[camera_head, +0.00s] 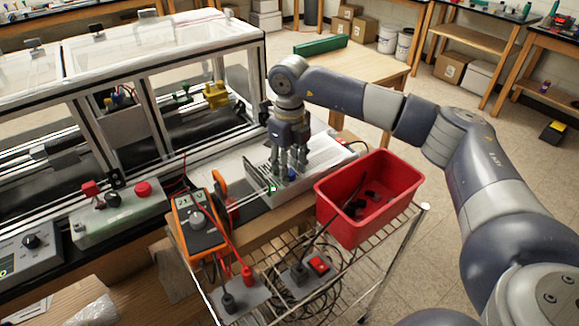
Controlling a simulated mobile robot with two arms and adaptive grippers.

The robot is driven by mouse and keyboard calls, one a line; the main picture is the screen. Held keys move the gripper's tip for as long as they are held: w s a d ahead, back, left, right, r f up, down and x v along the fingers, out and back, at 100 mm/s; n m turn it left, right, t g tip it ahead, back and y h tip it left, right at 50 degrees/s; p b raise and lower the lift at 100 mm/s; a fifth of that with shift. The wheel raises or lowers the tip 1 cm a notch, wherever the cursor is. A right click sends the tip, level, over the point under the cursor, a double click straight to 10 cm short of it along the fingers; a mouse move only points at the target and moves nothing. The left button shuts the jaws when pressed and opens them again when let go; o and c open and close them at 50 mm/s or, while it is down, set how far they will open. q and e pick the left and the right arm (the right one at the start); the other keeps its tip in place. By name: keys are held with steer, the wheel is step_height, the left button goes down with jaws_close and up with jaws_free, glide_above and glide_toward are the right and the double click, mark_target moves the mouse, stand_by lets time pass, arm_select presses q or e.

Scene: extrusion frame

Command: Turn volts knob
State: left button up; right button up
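My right gripper (290,166) points straight down over the front of a light grey bench power supply (325,160). Its fingertips are close to the front panel, beside a small blue knob (292,174). A small green display (269,188) shows at the left of that panel. The fingers hide part of the panel, so I cannot tell whether they touch a knob or which knob is the volts one. Whether they are open or shut is unclear. An orange multimeter (200,225) with a lit readout stands to the left. My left gripper is out of view.
A red bin (368,205) with dark items stands close to the right of the supply, on a wire cart (390,245). Red and black leads run near the multimeter. A control box with a red button (143,189) and the framed machine (255,50) are at left.

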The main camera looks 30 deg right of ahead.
step_height(320, 180, up, 12)
stand_by(0.7)
stand_by(0.4)
